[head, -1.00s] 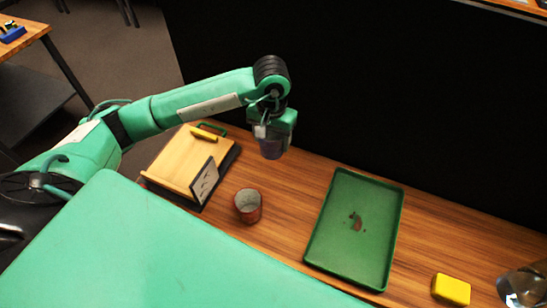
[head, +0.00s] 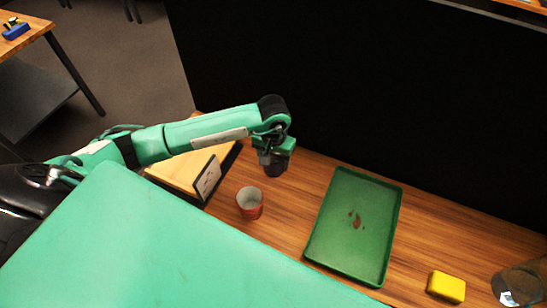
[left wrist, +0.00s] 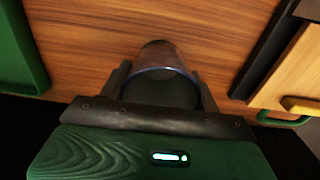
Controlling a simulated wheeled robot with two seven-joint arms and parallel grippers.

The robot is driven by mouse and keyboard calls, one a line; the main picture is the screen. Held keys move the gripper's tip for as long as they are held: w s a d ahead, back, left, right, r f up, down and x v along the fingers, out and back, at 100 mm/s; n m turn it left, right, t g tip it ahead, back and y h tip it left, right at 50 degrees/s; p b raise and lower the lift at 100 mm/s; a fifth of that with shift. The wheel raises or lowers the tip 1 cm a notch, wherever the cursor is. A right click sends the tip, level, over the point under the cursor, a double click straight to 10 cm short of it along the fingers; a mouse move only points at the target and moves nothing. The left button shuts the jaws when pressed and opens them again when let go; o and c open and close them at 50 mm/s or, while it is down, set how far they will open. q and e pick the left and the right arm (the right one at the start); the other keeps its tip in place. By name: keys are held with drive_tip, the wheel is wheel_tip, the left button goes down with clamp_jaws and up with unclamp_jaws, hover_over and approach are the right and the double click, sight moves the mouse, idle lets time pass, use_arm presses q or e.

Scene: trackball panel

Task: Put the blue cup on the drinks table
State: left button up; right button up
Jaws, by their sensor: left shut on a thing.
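The blue cup (head: 276,169) is in my left gripper (head: 273,158), over the back of the wooden table (head: 285,215). It looks dark in the head view, with the gripper covering its upper part. In the left wrist view, the cup (left wrist: 158,58) sits between the two fingers (left wrist: 162,88), its rim facing the camera. The gripper is shut on it. I cannot tell whether the cup's base touches the wood. My right gripper is not in view. Nothing marks which surface is the drinks table; another wooden table (head: 28,38) stands at the far left.
A red cup (head: 250,204) stands in front of the held cup. A green tray (head: 313,243) lies to the right, with a yellow block (head: 446,287) and a glass-like object (head: 520,285) beyond. A wooden board (head: 175,175) with a small sign (head: 207,178) is left. A black panel (head: 350,90) rises behind.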

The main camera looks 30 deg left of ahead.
use_arm(q)
drive_tip(key=shift+f, duration=0.15)
drive_tip(key=o, duration=1)
drive_tip(key=shift+o, duration=0.2)
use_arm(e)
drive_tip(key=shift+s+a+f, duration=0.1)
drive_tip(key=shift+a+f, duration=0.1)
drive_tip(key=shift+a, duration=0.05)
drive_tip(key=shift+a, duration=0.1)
use_arm(q)
drive_tip(key=shift+r, duration=0.4)
wheel_tip(320, 180, up, 12)
drive_tip(key=b, duration=0.3)
drive_tip(key=shift+f, duration=0.2)
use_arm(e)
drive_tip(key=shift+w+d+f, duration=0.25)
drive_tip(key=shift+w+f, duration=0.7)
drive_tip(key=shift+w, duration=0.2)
